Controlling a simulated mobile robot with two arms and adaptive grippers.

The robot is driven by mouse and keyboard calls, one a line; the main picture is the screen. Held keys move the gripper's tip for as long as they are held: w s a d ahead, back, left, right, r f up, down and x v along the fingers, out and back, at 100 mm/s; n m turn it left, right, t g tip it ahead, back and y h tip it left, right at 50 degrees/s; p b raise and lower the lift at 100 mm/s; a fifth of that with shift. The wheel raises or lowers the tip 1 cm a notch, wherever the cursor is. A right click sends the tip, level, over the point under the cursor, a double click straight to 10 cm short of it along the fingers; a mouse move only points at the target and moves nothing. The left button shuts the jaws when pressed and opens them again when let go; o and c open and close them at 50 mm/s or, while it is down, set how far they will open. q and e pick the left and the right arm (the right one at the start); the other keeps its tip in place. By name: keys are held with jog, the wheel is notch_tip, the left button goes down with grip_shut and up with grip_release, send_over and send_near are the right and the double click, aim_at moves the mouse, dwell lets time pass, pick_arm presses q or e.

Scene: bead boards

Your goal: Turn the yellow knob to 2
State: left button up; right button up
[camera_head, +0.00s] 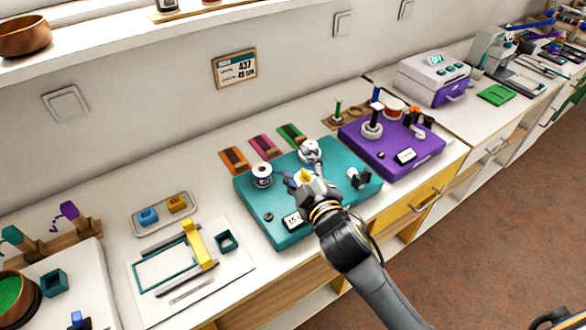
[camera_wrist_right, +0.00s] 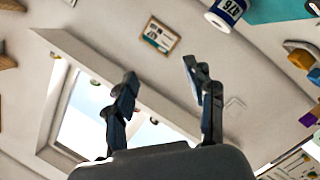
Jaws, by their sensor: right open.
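The yellow knob (camera_head: 305,175) sits on the teal board (camera_head: 262,205), on what looks like a pale dial, partly hidden by my right gripper (camera_head: 299,181). In the head view the gripper is in front of or over the knob; I cannot tell if they touch. In the right wrist view my right gripper (camera_wrist_right: 157,88) has its two fingers spread wide, with nothing between them, against the wall and a bright window. The knob does not show there. The knob's setting is unreadable. My left gripper is not in view.
A white spool (camera_head: 262,175) stands at the board's left, a lever-like part (camera_head: 312,150) at its back and a black-and-white switch (camera_head: 357,178) at its right. A purple board (camera_head: 420,150) adjoins on the right. A white panel (camera_head: 235,262) lies at left.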

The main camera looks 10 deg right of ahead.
jog(key=w+a+r+n+t+y, duration=0.2)
jog(key=w+a+r+n+y, duration=0.1)
jog(key=a+r+n+y, duration=0.95)
jog(key=s+a+r+n+g+y, duration=0.35)
jog(key=a+n+g+y, duration=0.35)
jog(key=n, duration=0.8)
jog(key=n+g+h, duration=1.1)
jog(key=n+h, duration=0.8)
jog(key=h, duration=0.2)
send_over(306, 171)
notch_tip(306, 171, down, 10)
notch_tip(306, 171, down, 13)
jog(key=p, duration=0.3)
jog(key=shift+f, duration=0.15)
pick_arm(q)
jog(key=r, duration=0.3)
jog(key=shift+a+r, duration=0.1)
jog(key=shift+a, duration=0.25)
